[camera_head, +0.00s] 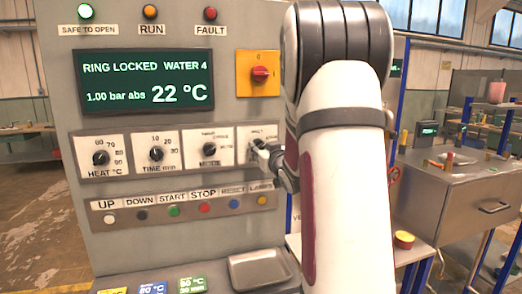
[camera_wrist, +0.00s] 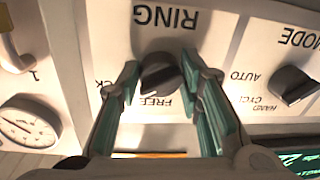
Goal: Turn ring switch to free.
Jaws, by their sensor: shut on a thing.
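The ring switch (camera_wrist: 160,76) is a dark knob on a white plate marked RING, seen upside down in the wrist view. The word FREE shows just below the knob, and a partly hidden word ending in CK is at its left. The two green-padded fingers of my gripper (camera_wrist: 162,68) stand on either side of the knob, shut on it. In the head view my gripper (camera_head: 268,152) reaches the rightmost knob plate (camera_head: 246,157) from the right and hides part of its knob. The display (camera_head: 146,82) reads RING LOCKED, WATER 4, 1.00 bar abs, 22 °C.
The MODE knob (camera_wrist: 292,84) sits beside the ring switch. HEAT (camera_head: 100,158) and TIME (camera_head: 156,154) knobs are farther left. A row of push buttons (camera_head: 174,211) lies below. A red switch on a yellow plate (camera_head: 260,74) is above.

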